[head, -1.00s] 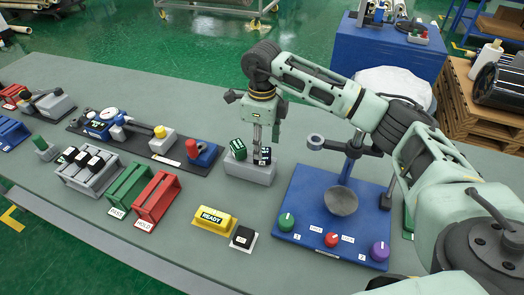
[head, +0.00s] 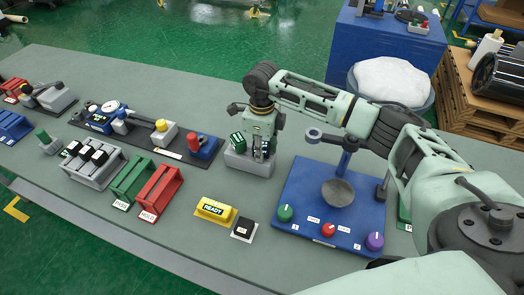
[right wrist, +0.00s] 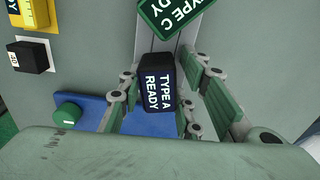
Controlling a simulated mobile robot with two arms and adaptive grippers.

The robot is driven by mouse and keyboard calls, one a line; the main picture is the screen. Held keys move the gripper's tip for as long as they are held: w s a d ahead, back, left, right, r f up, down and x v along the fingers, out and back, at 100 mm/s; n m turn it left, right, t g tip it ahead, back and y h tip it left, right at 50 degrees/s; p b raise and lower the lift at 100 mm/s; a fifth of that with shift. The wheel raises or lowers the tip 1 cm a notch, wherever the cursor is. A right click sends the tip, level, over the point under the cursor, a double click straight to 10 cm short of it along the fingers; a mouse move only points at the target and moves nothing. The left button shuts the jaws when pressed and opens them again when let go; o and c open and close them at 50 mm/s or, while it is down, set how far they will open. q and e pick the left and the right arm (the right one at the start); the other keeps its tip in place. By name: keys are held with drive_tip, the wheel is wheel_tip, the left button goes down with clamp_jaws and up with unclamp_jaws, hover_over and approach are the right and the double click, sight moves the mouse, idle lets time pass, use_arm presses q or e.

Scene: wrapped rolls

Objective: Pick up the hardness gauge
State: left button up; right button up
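The dark gauge block labelled TYPE A READY (right wrist: 160,82) stands in a grey holder (head: 246,171). A green block labelled TYPE C READY (right wrist: 172,14) stands in the same holder; it also shows in the head view (head: 237,141). My right gripper (head: 263,150) is down over the holder, with its fingers on either side of the dark block. In the right wrist view, the gripper (right wrist: 160,88) is open, with visible gaps between the block and both fingers. In the head view the fingers partly hide the dark block. My left gripper is not in view.
Close right of the holder is a blue panel (head: 310,190) with knobs, a dark dish (head: 338,193) and a ring arm. Green and red trays stand left. The table behind the holder is clear.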

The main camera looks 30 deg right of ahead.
drive_tip(key=c, duration=0.6)
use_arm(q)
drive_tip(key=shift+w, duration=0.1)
use_arm(e)
clamp_jaws()
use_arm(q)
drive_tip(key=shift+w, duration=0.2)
use_arm(e)
drive_tip(key=shift+r, duration=0.1)
